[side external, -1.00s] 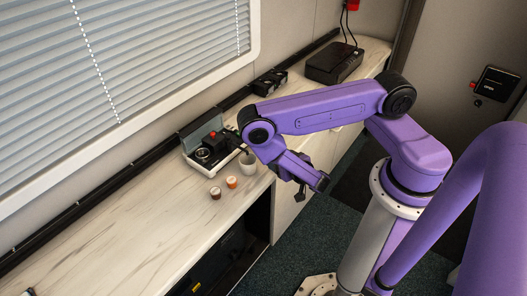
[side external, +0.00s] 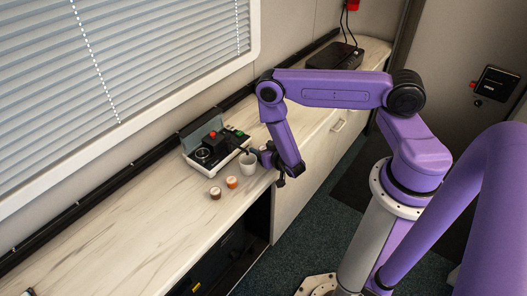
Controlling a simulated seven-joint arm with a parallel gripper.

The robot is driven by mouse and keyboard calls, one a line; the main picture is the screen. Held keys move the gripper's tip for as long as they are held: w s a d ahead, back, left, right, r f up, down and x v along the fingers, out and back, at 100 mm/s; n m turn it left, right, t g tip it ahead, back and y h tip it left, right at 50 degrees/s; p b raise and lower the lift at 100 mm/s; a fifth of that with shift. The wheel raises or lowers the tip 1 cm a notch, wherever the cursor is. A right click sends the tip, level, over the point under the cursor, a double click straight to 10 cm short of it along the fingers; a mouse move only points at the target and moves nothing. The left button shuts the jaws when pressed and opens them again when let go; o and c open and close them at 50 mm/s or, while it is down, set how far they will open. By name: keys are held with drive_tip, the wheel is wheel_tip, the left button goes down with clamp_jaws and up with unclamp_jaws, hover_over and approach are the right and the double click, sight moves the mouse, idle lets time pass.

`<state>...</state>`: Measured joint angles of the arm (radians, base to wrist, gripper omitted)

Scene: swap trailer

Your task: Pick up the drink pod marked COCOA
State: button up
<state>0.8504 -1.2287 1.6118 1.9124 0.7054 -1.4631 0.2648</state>
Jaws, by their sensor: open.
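One is dark brown (side external: 215,193) and the other is orange (side external: 232,182). Their markings are too small to read, so I cannot tell which says COCOA. My gripper (side external: 280,181) is open at the counter's front edge, to the right of both pods and apart from them. It is small and dark here, and its fingers are hard to make out.
A white cup (side external: 248,164) stands just behind the orange pod, close to my wrist. A black box (side external: 334,56) sits at the far end.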

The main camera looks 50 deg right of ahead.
drive_tip(key=c, duration=1.1)
drive_tip(key=shift+r, duration=0.55)
wheel_tip(320, 180, up, 2)
drive_tip(key=shift+s+a+r, duration=0.5)
drive_tip(key=shift+s+r, duration=1.15)
drive_tip(key=shift+s, duration=0.6)
drive_tip(key=shift+s+a+r, duration=0.45)
drive_tip(key=shift+s+r, duration=1.15)
drive_tip(key=shift+s, duration=0.65)
drive_tip(key=shift+s+a+r, duration=0.5)
drive_tip(key=shift+s+r, duration=1.15)
drive_tip(key=shift+s, duration=0.6)
